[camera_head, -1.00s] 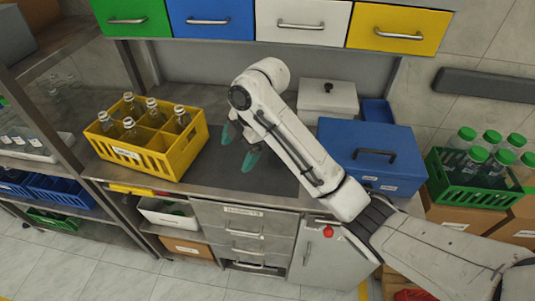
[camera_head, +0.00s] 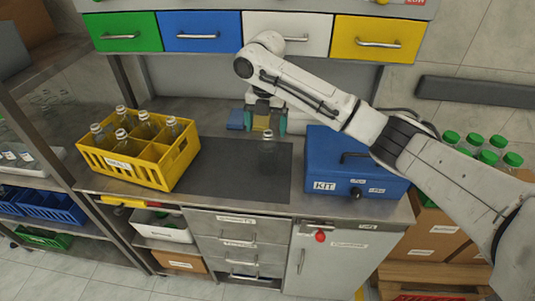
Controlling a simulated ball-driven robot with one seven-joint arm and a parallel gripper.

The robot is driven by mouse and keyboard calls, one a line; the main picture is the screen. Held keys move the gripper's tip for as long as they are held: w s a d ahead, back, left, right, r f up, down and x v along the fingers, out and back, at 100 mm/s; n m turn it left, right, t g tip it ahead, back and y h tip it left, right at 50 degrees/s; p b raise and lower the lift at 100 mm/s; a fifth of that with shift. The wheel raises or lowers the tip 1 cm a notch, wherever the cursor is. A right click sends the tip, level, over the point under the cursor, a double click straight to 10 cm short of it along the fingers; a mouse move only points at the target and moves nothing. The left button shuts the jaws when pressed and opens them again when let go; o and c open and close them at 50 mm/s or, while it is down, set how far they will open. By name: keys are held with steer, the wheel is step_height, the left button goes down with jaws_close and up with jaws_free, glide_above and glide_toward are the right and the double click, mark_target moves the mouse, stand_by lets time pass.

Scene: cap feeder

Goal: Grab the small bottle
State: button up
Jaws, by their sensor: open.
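A small clear bottle (camera_head: 268,154) stands upright on the dark mat (camera_head: 225,172) on the counter, right of the yellow crate. My gripper (camera_head: 266,124) has teal fingertips spread apart and is open. It appears just above the bottle's top in the picture and holds nothing. I cannot tell whether the fingers are over the bottle or behind it. Several similar clear bottles (camera_head: 122,140) stand in the yellow crate (camera_head: 125,168).
A blue kit box (camera_head: 325,168) stands close right of the bottle, under my arm. Small blue (camera_head: 236,119) and yellow (camera_head: 261,123) items show behind my gripper. Drawers (camera_head: 202,33) hang above the counter. The mat left of the bottle is clear.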

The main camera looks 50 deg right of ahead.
mark_target(268, 140)
steer(key=shift+s+d+f+p, duration=0.1)
steer(key=shift+f+p, duration=0.15)
steer(key=shift+f, duration=0.75)
steer(key=shift+d+f+p, duration=0.15)
steer(key=shift+f+p, duration=0.15)
steer(key=shift+f, duration=0.7)
steer(key=shift+s+d+f+p, duration=0.1)
steer(key=shift+f+p, duration=0.15)
steer(key=shift+f, duration=0.75)
steer(key=shift+c, duration=0.2)
steer(key=c, duration=1.4)
